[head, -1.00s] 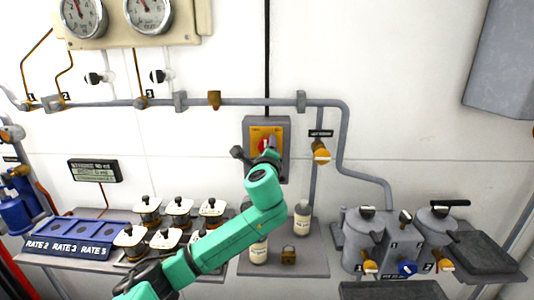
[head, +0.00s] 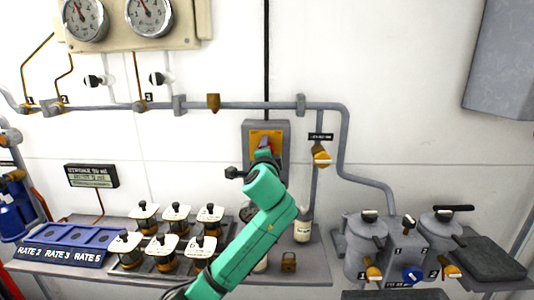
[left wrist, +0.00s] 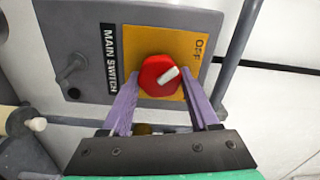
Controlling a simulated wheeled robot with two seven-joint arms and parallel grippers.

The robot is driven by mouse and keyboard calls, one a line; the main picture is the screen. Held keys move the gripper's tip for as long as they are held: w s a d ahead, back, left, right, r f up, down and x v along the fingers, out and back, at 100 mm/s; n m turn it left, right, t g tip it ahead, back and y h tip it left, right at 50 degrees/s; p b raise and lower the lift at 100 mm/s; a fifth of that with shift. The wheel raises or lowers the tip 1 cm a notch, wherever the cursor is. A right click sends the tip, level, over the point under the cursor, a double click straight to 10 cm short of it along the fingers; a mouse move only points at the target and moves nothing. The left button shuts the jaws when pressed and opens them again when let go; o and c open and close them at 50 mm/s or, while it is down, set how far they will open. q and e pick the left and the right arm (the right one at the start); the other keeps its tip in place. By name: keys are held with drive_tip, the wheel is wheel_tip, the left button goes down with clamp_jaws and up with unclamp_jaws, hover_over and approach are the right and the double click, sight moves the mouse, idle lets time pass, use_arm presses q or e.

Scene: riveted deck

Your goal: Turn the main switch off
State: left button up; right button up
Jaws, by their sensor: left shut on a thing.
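The main switch is a red knob (left wrist: 158,77) with a white pointer mark, on a yellow plate (left wrist: 188,50) on a grey box (left wrist: 100,22). In the left wrist view the mark slants right and slightly up, on the side of the plate with the OFF label (left wrist: 199,47). My left gripper (left wrist: 160,88) is shut on the knob, one purple finger on each side. In the head view the gripper (head: 264,148) is in front of the grey box (head: 281,133) and hides most of the knob. My right gripper is not in view.
Several white-topped jars (head: 174,213) stand to the left. A yellow valve (head: 321,156) and a grey pipe (head: 365,172) are close on the right. A black cable (head: 267,60) runs above.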

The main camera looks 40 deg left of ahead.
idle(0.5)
use_arm(q)
drive_tip(key=o, duration=1.4)
drive_tip(key=shift+c, duration=0.2)
drive_tip(key=b+v, duration=0.3)
drive_tip(key=v, duration=1.1)
drive_tip(key=shift+s+d, duration=0.2)
drive_tip(key=shift+s, duration=0.05)
